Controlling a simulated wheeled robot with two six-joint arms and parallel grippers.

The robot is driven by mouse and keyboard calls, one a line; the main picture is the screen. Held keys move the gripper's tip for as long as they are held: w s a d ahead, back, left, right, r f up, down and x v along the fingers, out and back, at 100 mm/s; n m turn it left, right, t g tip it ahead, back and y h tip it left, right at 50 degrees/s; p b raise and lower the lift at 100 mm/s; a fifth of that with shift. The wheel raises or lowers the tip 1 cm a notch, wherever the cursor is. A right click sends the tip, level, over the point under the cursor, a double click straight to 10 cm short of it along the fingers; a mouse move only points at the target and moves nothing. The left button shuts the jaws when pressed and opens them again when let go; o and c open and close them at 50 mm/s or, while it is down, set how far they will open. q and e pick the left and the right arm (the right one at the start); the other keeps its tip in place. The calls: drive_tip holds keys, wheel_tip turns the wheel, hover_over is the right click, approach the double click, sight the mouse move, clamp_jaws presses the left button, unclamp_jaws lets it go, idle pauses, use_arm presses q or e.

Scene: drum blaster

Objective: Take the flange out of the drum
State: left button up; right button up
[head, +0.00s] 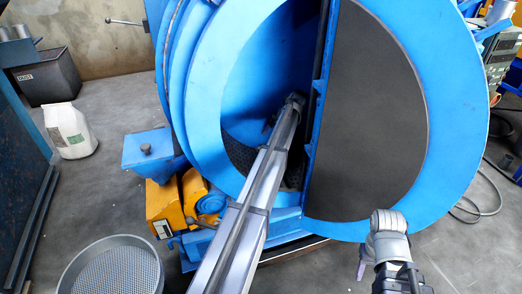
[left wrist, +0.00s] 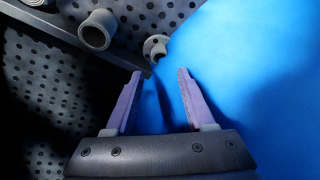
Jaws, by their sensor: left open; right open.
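My left arm reaches through the opening of the blue drum (head: 212,75). Its gripper is mostly hidden in the head view. In the left wrist view my left gripper (left wrist: 158,72) is open, with nothing between its two purple fingers. A small grey flange (left wrist: 157,47) lies just beyond the fingertips, apart from them, near the edge of a perforated dark plate and the blue wall. A larger grey flanged piece (left wrist: 97,31) lies to its left on the plate. My right gripper (head: 362,268) is outside the drum at the lower right, partly hidden by its own wrist.
A dark panel (head: 365,110) covers the right half of the drum opening. In the left wrist view another grey part (left wrist: 38,3) is cut off at the top. A round perforated basket (head: 112,268) stands on the floor at the lower left. A white container (head: 70,130) stands farther back.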

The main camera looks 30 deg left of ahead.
use_arm(q)
drive_tip(key=shift+b+x, duration=2.95)
drive_tip(key=shift+x, duration=0.55)
drive_tip(key=shift+a+f+b, duration=0.15)
drive_tip(key=shift+f+b, duration=0.15)
drive_tip(key=shift+f, duration=0.05)
drive_tip(key=shift+r, duration=0.1)
clamp_jaws()
